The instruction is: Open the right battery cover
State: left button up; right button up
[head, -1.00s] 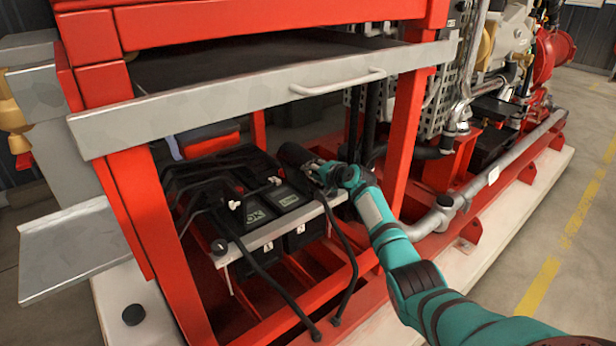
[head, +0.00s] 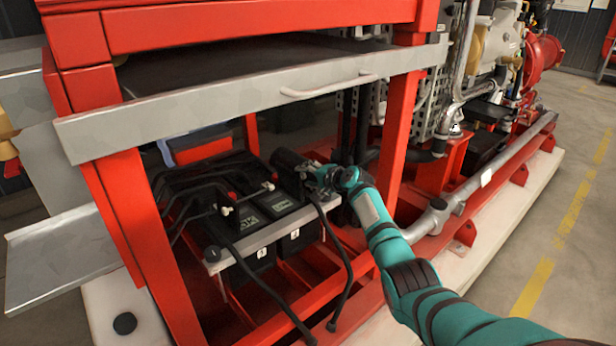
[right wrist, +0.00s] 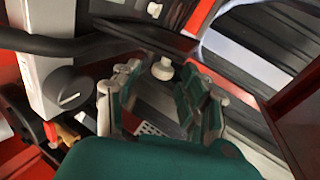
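The black batteries (head: 292,243) sit low inside the red frame under a grey clamp bar (head: 240,255). Black covers with cables lie on top; which piece is the right battery cover is unclear. A dark rounded piece (head: 288,160) stands up beside my right gripper (head: 318,174), which is at the right end of the batteries. In the right wrist view, my right gripper's (right wrist: 160,88) two fingers are spread. A small white knob (right wrist: 162,68) appears between their tips, with no clear contact. Parts below the fingers are hidden by the gripper body. My left gripper is out of view.
A grey tray edge with a handle (head: 328,88) overhangs the batteries. A red post (head: 398,140) stands just right of my right gripper. Black cables (head: 335,255) hang in front. The wrist view shows a dark round knob (right wrist: 68,88) on the grey bar.

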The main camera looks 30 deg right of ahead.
jog(key=shift+s+r, duration=0.1)
jog(key=a+v, duration=0.1)
jog(key=v, duration=1)
jog(key=shift+s+d+r, duration=0.15)
jog(key=shift+s+d, duration=0.2)
jog(key=shift+d, duration=0.15)
